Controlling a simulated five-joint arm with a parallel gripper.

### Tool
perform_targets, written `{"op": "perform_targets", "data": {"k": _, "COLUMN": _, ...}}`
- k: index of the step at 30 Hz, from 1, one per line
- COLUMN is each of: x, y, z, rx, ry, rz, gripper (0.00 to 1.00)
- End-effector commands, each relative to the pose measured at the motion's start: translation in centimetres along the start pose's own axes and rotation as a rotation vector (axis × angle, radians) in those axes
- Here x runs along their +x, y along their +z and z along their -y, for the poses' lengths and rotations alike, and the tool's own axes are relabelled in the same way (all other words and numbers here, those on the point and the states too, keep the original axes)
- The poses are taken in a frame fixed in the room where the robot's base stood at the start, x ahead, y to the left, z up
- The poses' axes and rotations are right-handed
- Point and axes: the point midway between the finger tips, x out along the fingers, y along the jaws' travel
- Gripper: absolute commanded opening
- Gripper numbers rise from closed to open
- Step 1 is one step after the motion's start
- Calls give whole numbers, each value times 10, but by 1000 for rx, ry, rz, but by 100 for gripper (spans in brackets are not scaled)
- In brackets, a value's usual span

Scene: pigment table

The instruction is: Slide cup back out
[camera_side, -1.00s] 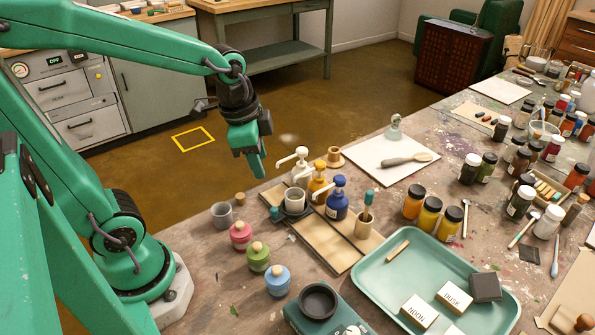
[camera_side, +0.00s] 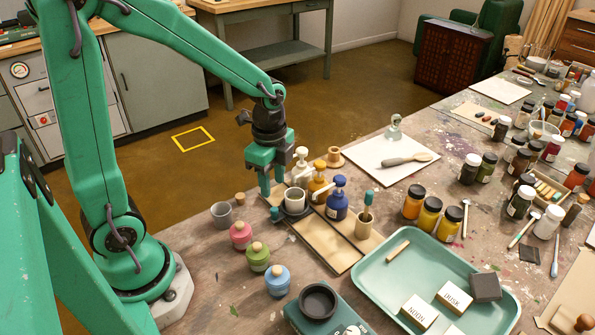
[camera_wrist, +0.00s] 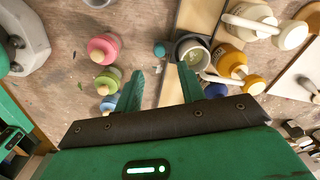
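A grey cup (camera_side: 295,200) stands in a dark round holder (camera_side: 296,214) on the wooden board, in front of the pump bottles. In the wrist view, the cup (camera_wrist: 190,52) is at upper centre-right, with something greenish inside. My gripper (camera_side: 274,183) is low, just left of and behind the cup. In the wrist view, my gripper (camera_wrist: 160,70) has its two fingers spread with nothing between them. The right fingertip lies over the cup's near rim in that view; I cannot tell whether it touches.
White (camera_side: 301,167), orange (camera_side: 318,186) and blue (camera_side: 337,203) pump bottles crowd the holder's back and right. Pink (camera_side: 241,236), green (camera_side: 258,256) and blue (camera_side: 277,280) jars stand in front. Bare board (camera_side: 318,240) lies to the front right.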

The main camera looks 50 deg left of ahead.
Motion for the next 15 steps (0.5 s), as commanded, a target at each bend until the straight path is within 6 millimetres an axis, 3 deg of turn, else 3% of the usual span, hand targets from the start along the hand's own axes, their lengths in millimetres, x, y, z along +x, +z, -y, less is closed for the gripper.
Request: {"op": "perform_targets", "data": {"k": 15, "x": 52, "y": 0, "z": -1, "rx": -1, "ry": 4, "rz": 1, "gripper": 39}}
